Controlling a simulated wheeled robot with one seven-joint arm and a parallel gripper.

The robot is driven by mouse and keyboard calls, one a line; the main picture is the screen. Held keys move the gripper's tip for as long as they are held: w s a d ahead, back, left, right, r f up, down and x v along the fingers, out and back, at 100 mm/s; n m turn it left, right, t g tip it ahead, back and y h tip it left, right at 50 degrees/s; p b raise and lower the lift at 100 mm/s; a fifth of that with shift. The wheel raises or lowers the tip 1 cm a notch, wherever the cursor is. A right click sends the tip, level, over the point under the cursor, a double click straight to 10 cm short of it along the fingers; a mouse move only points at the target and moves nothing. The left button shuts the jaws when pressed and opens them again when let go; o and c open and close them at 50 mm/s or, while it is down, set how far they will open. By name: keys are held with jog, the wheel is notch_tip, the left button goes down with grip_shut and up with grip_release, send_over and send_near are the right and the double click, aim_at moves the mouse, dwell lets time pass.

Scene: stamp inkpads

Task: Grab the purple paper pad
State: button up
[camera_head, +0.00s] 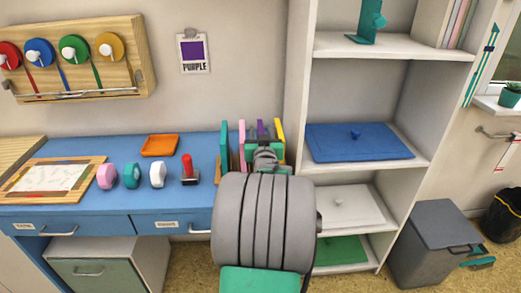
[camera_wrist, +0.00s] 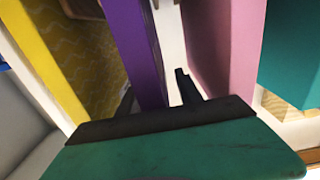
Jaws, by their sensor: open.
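The purple paper pad (camera_wrist: 133,40) stands upright in a row of pads, seen nearly edge-on in the wrist view. In the head view only its top edge (camera_head: 260,127) shows above my gripper. My gripper (camera_wrist: 156,95) is open, with one dark finger to the left of the purple pad and the other to its right. The pad's near lower end lies between the fingers, with a gap on the right side. I cannot tell whether the left finger touches it.
A yellow pad (camera_wrist: 50,55) stands left of the purple one in the wrist view, pink (camera_wrist: 220,45) and teal (camera_wrist: 290,50) pads to its right. The blue desk (camera_head: 110,200) holds stamps and an orange tray (camera_head: 160,146). A white shelf (camera_head: 390,45) stands close on the right.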

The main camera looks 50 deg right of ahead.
jog(key=shift+c, duration=0.3)
grip_shut()
dwell(1.1)
